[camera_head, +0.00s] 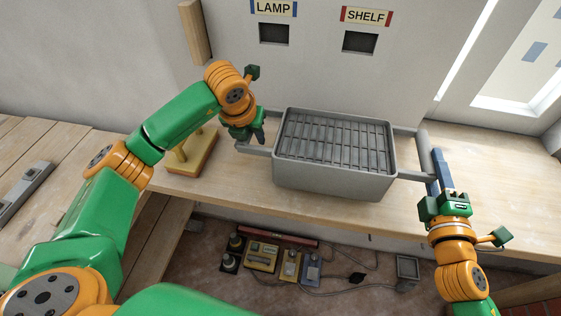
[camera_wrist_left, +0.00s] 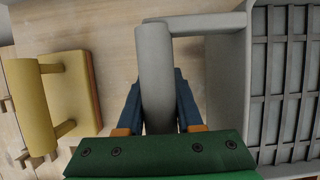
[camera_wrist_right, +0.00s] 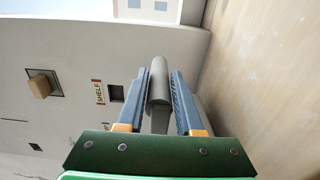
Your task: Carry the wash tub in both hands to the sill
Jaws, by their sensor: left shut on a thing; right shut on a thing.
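The grey wash tub (camera_head: 335,182), with a dark ribbed grid in its top, is at the middle of the head view, level, over the wooden worktop. I cannot tell whether its base touches the wood. My left gripper (camera_head: 258,138) is shut on the tub's left handle; in the left wrist view its blue fingers lie on both sides of the grey bar (camera_wrist_left: 156,75). My right gripper (camera_head: 437,172) is shut on the right handle bar (camera_head: 423,148); this bar also shows between the fingers in the right wrist view (camera_wrist_right: 159,82).
A yellow block with a handle (camera_head: 194,155) stands on the worktop left of the tub. A grey handled tool (camera_head: 25,190) lies further left. The worktop (camera_head: 490,180) is clear at the right, near the window (camera_head: 520,60).

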